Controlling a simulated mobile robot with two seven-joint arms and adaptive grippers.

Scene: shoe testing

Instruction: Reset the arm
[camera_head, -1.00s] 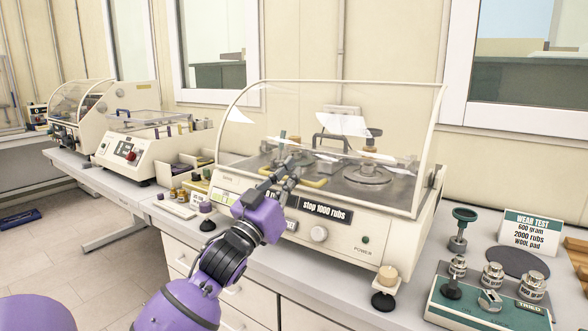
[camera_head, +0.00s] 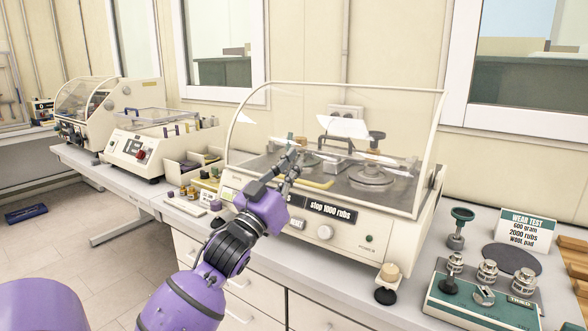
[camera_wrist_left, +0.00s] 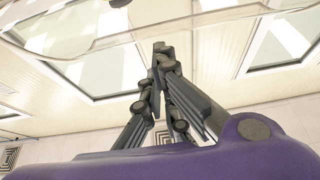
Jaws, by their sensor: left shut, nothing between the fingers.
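My left arm comes up from the bottom of the head view, with a purple wrist and dark gripper. The left gripper (camera_head: 294,153) is in front of the clear cover (camera_head: 400,125) of the rub-test machine (camera_head: 345,235). In the left wrist view, the gripper fingers (camera_wrist_left: 160,50) meet at their tips and hold nothing. Clear cover edges show above them in that view. The gripper hides part of the machine's front panel, beside the "stop 1000 rubs" label (camera_head: 331,209). I cannot tell whether the gripper touches the cover. My right gripper is not in view.
A knobbed stand (camera_head: 387,283) is at the machine's front right corner. Other machines (camera_head: 150,145) stand at the left. Floor space is open at lower left.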

